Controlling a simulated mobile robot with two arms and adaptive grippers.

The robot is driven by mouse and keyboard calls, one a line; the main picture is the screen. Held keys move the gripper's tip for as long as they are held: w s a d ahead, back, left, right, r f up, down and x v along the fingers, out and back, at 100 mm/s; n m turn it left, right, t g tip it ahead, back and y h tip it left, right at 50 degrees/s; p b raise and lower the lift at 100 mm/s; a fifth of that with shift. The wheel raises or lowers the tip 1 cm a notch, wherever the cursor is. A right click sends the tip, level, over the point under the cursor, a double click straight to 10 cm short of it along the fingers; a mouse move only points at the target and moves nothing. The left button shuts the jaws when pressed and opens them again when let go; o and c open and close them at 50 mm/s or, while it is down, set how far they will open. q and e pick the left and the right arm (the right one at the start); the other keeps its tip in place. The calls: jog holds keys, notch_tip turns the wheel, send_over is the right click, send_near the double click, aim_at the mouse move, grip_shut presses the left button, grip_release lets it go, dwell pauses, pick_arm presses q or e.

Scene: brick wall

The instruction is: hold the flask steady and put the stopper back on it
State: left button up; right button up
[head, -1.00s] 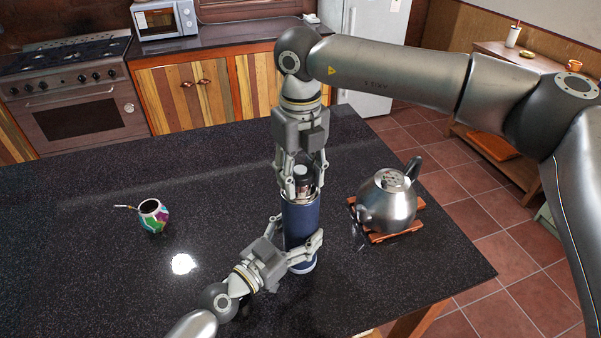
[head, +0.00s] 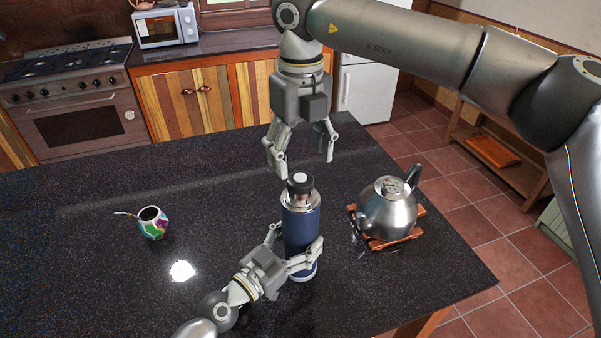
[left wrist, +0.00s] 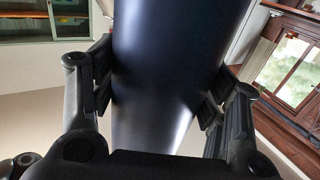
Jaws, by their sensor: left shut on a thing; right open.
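The flask (head: 300,228) is dark blue with a steel neck and stands upright on the dark counter. Its black stopper (head: 299,183) sits on top of the neck; how firmly it is seated I cannot tell. My left gripper (head: 298,254) is shut around the lower part of the flask. In the left wrist view the flask body (left wrist: 170,70) fills the middle, with a finger pad on each side. My right gripper (head: 303,166) is open and empty, above the flask and apart from the stopper, its fingers pointing down.
A steel kettle (head: 388,208) stands on a wooden trivet (head: 412,234) just right of the flask. A colourful mate cup (head: 152,224) with a straw stands at the left. The counter (head: 80,270) is clear between cup and flask.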

notch_tip(320, 180, up, 5)
jog(key=shift+r, duration=0.1)
dwell(0.3)
pick_arm(q)
jog(key=o, duration=2.1)
jog(key=shift+c, duration=0.2)
jog(key=v, duration=1.2)
jog(key=shift+f, duration=0.1)
